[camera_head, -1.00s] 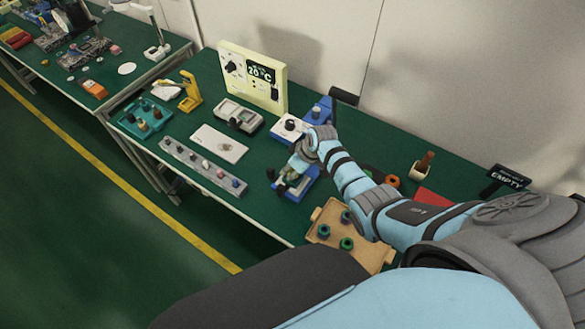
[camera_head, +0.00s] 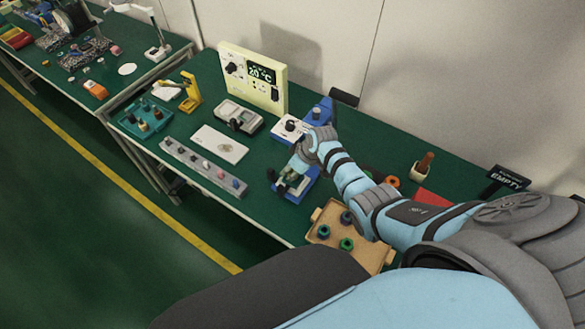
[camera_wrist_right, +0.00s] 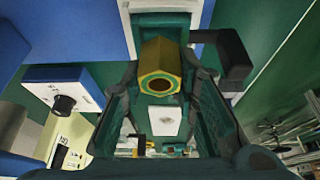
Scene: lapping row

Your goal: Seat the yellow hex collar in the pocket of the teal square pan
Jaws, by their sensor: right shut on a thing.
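The yellow hex collar (camera_wrist_right: 161,62) is between the fingertips of my right gripper (camera_head: 290,182) in the right wrist view, with its round bore facing the camera. My right gripper is shut on it. The teal square pan (camera_wrist_right: 165,20) shows just beyond the collar, with white surfaces on either side. I cannot tell whether the collar touches the pan or is in its pocket. In the head view the gripper is low over the blue fixture (camera_head: 305,191) and hides the collar. My left gripper is not in view.
A black block (camera_wrist_right: 228,60) stands close to the right fingertip. A blue machine with a white knob panel (camera_head: 288,129) is just behind the gripper. A tan tray (camera_head: 322,238) with several round parts is in front. A grey rail (camera_head: 190,163) and white plate (camera_head: 212,139) lie left.

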